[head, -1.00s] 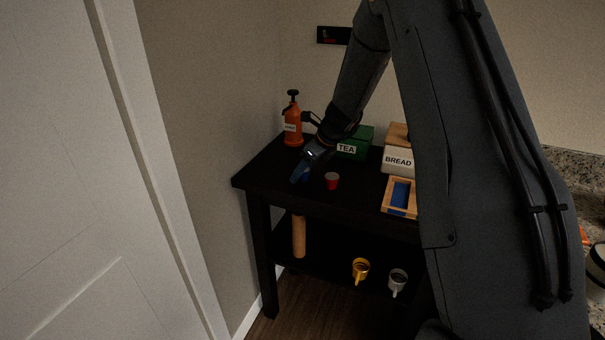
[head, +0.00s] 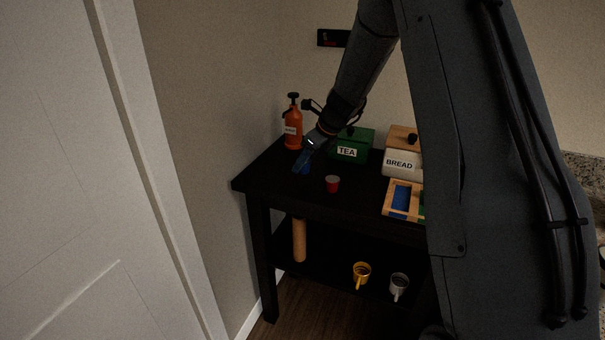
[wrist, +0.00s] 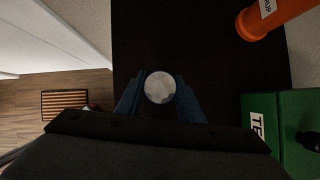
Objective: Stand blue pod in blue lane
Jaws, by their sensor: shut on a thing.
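My gripper (head: 300,166) is over the left part of the black table. In the wrist view my gripper (wrist: 160,101) is shut on a round pod with a pale top (wrist: 160,87), between its two blue-grey fingers. In the head view the blue pod (head: 306,169) is a small blue patch at the fingertips, mostly hidden. Whether it clears the table I cannot tell. The wooden tray (head: 388,210) stands at the table's right, with a blue lane (head: 401,197) and a green strip beside it, partly hidden by my arm.
A red pod (head: 332,184) stands on the table (head: 270,179) between my gripper and the tray. Behind are an orange syrup bottle (head: 293,130), a green tea box (head: 350,146) and a bread box (head: 399,164). Two mugs and a wooden cylinder are below.

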